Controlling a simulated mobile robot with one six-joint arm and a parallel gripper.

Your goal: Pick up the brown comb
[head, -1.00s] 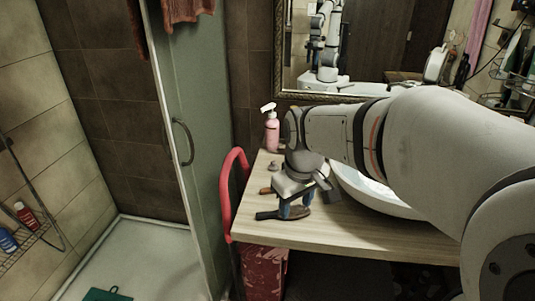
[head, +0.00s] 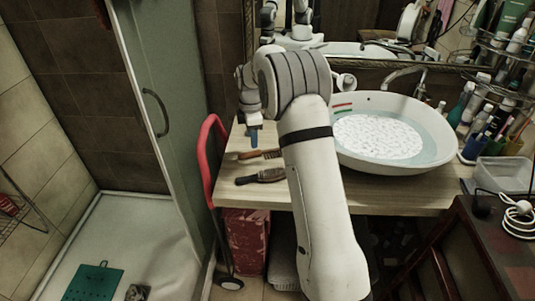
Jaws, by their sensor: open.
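A brown comb or brush (head: 248,155) lies on the left part of the wooden counter, its handle toward the left. Its right end runs behind my arm. A dark-handled brush (head: 262,177) lies just in front of it, near the counter's front edge. My gripper (head: 254,138) points down at the back left of the counter, beyond the brown comb in the picture. Its blue fingertips are open with nothing visible between them. I cannot tell how high they are above the counter.
A white basin (head: 355,152) stands on the counter (head: 400,195) to the right of my arm. A red-framed folded item (head: 208,150) leans at the counter's left edge, by the glass shower door (head: 150,70). Bottles and a clear box (head: 503,174) stand at the right.

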